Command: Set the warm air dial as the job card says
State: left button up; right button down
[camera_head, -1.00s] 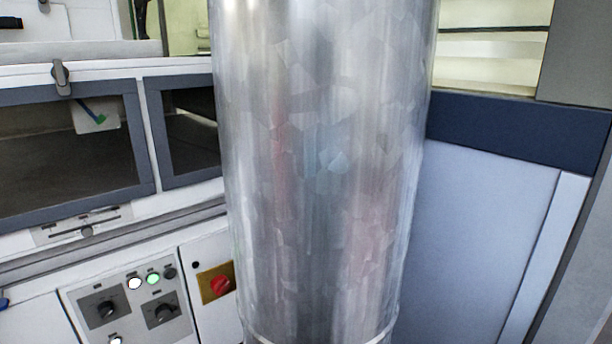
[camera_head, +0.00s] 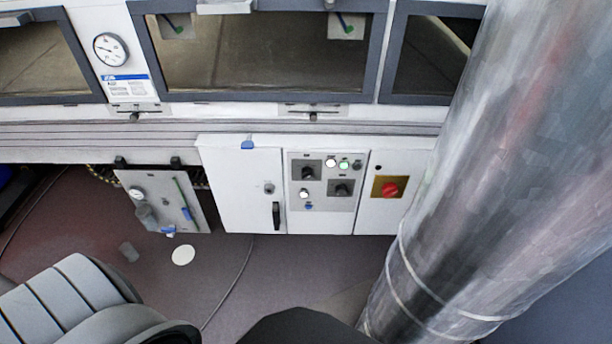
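Two black rotary dials sit on the grey control panel (camera_head: 347,198) of the white cabinet: an upper left dial (camera_head: 308,173) and a lower right dial (camera_head: 342,189). Their labels are too small to read, so I cannot tell which is the warm air dial. A white card with a blue band (camera_head: 125,87) is fixed below a round gauge (camera_head: 110,49); its print is unreadable, and I cannot tell if it is the job card. Neither of my grippers is in view.
A large metal duct (camera_head: 470,190) fills the right side, close in front. A red knob on a yellow plate (camera_head: 390,187) is beside the panel. A small gauge panel (camera_head: 160,200) stands lower left. The floor (camera_head: 280,270) before the cabinet is mostly clear.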

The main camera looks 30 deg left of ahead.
aim_at(340, 190)
jog(key=u, duration=0.85)
